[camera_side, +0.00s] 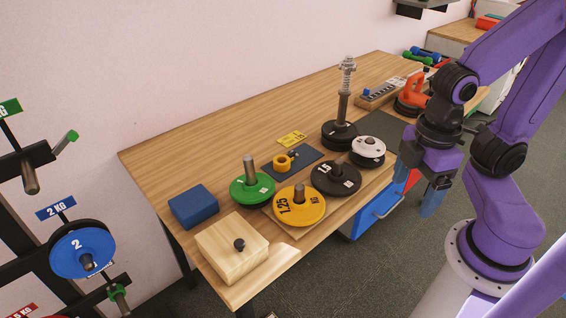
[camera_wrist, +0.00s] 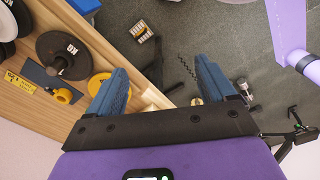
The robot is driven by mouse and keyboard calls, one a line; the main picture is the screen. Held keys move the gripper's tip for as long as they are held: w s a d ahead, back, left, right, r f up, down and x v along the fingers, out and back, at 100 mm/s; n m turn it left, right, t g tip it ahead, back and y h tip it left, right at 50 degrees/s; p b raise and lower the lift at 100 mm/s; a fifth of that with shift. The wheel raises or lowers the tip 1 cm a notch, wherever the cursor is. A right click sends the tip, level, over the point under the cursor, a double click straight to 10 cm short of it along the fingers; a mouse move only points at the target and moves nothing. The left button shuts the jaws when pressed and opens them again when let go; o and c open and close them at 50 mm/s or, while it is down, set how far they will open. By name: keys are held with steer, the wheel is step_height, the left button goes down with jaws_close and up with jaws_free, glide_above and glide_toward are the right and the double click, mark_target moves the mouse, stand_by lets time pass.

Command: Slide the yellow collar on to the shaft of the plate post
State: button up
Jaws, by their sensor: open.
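The yellow collar (camera_side: 281,163) lies on a small dark mat (camera_side: 300,167) on the bench; it also shows in the wrist view (camera_wrist: 65,96). The plate post (camera_side: 343,106) appears to be the tall upright one behind it, with a coiled spring at its top and black plates (camera_side: 339,137) at its foot. My gripper (camera_side: 417,186) hangs fingers down beyond the bench's right front edge, well apart from the collar and post. Its blue fingers are apart with nothing between them in the wrist view (camera_wrist: 160,68).
Green (camera_side: 240,189), yellow (camera_side: 286,206), black (camera_side: 349,181) and white (camera_side: 368,145) plates crowd the front of the bench. A blue block (camera_side: 193,206) and a wooden box (camera_side: 232,250) stand at the left. The back left of the bench is clear.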

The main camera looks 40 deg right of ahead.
steer(key=w+a+r+m, duration=0.2)
steer(key=w+a+m, duration=0.2)
steer(key=w+m, duration=0.45)
steer(key=m, duration=1.9)
glide_above(281, 157)
steer(key=s+a, duration=0.1)
steer(key=s, duration=0.1)
step_height(281, 157, down, 3)
steer(key=f, duration=1.1)
steer(key=shift+w+a+f, duration=0.1)
steer(key=shift+w+a, duration=0.1)
steer(key=shift+w+d+f, duration=0.1)
steer(key=shift+d+f, duration=0.05)
steer(key=shift+f, duration=2.65)
steer(key=c, duration=1.2)
